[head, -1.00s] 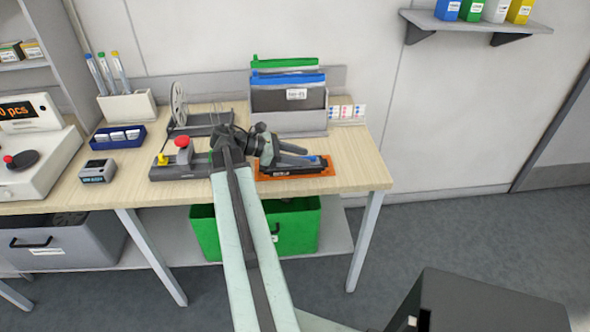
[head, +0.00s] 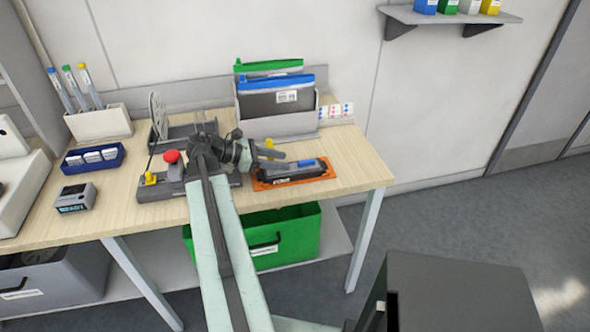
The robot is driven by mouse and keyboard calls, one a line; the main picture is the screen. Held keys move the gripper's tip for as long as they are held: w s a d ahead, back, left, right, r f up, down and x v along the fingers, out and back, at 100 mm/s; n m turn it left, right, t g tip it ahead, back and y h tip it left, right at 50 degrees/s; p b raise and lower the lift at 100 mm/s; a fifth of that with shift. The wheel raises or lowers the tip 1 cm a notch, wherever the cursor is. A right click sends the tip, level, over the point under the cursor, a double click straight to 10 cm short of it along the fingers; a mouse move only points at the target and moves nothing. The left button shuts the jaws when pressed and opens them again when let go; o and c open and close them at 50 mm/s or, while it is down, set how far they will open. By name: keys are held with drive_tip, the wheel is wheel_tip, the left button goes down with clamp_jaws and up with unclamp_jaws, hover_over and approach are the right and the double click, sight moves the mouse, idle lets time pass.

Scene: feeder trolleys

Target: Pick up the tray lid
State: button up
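I cannot pick out a tray lid for certain. A long dark case (head: 292,172) with a blue part on top lies on an orange mat (head: 331,174) near the right end of the wooden workbench. It may be the tray with its lid. My gripper (head: 286,160) is over the left part of this case and points right. Its two grey fingers look spread, with nothing seen between them. They hide part of the case, and I cannot tell whether they touch it.
A control box with a red button (head: 171,156) is left of my wrist. A folder holder (head: 278,126) stands behind my gripper, beside small labelled boxes (head: 337,109). A green crate (head: 300,235) is under the workbench (head: 362,170). Bare benchtop lies right of the mat.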

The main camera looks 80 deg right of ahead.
sight(299, 161)
drive_tip(key=b+x, duration=0.2)
drive_tip(key=x, duration=0.3)
drive_tip(key=shift+s+d, duration=0.15)
clamp_jaws()
drive_tip(key=shift+r, duration=0.15)
wheel_tip(299, 161, up, 10)
drive_tip(key=p, duration=1)
